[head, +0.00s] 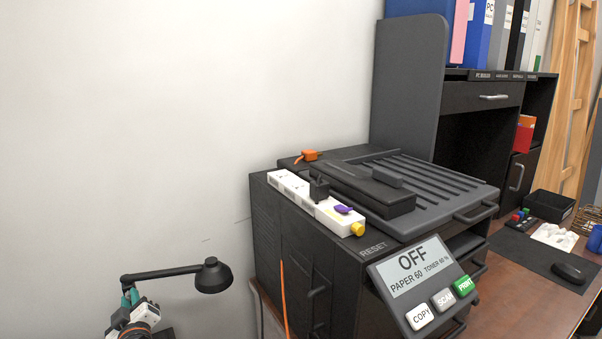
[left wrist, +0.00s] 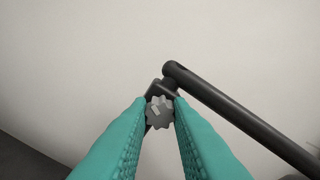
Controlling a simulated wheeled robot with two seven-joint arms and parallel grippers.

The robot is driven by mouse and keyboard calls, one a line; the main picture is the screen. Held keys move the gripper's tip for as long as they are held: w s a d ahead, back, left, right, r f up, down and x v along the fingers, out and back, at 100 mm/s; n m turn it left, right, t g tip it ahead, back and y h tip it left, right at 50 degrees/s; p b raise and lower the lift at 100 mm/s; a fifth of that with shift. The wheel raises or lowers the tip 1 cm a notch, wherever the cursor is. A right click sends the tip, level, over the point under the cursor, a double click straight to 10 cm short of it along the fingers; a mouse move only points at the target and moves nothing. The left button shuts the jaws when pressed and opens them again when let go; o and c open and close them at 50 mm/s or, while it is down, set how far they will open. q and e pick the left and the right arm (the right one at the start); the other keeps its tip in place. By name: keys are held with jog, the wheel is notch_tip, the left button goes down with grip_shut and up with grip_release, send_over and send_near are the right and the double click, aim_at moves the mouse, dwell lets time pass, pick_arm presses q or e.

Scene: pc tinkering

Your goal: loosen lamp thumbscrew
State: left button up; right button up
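The black desk lamp shows at the lower left of the head view, with its round shade (head: 213,275) at the right end of a nearly level arm (head: 160,275). My left gripper (head: 130,297) is at the left end of that arm, its teal fingers partly hidden by my wrist. In the left wrist view, the grey lobed thumbscrew (left wrist: 160,112) sits at the lamp joint (left wrist: 165,86). My left fingertips (left wrist: 160,101) are on both sides of it, with no clear gap, and look shut on it. My right gripper is in neither view.
A black printer (head: 300,240) stands right of the lamp, with a white power strip (head: 315,205) on top and an orange cable (head: 283,300) hanging down its side. A desk (head: 520,290) with a mouse (head: 567,272) is at the right. The pale wall behind the lamp is bare.

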pick_arm(q)
jog(key=o, duration=0.3)
jog(key=v, duration=0.6)
jog(key=shift+s, duration=0.1)
dwell(0.3)
